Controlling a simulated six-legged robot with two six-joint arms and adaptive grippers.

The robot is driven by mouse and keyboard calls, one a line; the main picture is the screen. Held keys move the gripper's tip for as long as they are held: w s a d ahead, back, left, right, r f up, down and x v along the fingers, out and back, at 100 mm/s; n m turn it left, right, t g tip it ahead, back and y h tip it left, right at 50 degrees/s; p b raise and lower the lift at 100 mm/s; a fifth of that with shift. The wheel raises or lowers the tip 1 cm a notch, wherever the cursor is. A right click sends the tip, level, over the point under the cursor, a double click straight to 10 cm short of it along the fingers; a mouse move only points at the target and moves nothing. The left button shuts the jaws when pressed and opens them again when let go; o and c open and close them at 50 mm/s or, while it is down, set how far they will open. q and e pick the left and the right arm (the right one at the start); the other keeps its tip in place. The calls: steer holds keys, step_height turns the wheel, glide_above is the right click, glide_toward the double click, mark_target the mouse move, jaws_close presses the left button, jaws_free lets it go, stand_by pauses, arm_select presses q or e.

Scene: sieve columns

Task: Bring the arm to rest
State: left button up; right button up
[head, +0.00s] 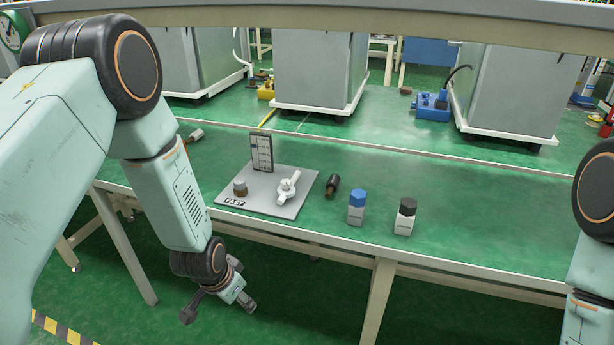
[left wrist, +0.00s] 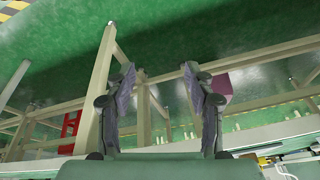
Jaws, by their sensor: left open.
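My left arm comes in from the left and bends down in front of the table. My left gripper (head: 219,312) hangs low beside the table's front edge, below the level of its top, over the green floor. In the left wrist view, its two fingers (left wrist: 158,72) stand apart with nothing between them. Behind them show table legs and the floor. My right arm shows only in part at the right edge of the head view, and its gripper is out of the picture.
The green table (head: 480,230) carries a grey board (head: 260,205) with a white fitting (head: 288,187) and an upright card (head: 261,152). Right of it are a dark bottle (head: 332,185), a blue-capped bottle (head: 356,210) and a black-capped bottle (head: 405,218). The table's right part is clear.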

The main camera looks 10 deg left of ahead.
arm_select(q)
steer(key=s+d+f+n+g, duration=0.1)
steer(key=s+n, duration=0.1)
steer(key=s, duration=1.2)
steer(key=s+d+f+n+g, duration=0.2)
steer(key=s, duration=1.1)
steer(key=shift+s+f+n+g, duration=0.3)
steer(key=shift+s+n, duration=0.05)
steer(key=shift+n, duration=0.05)
stand_by(3.5)
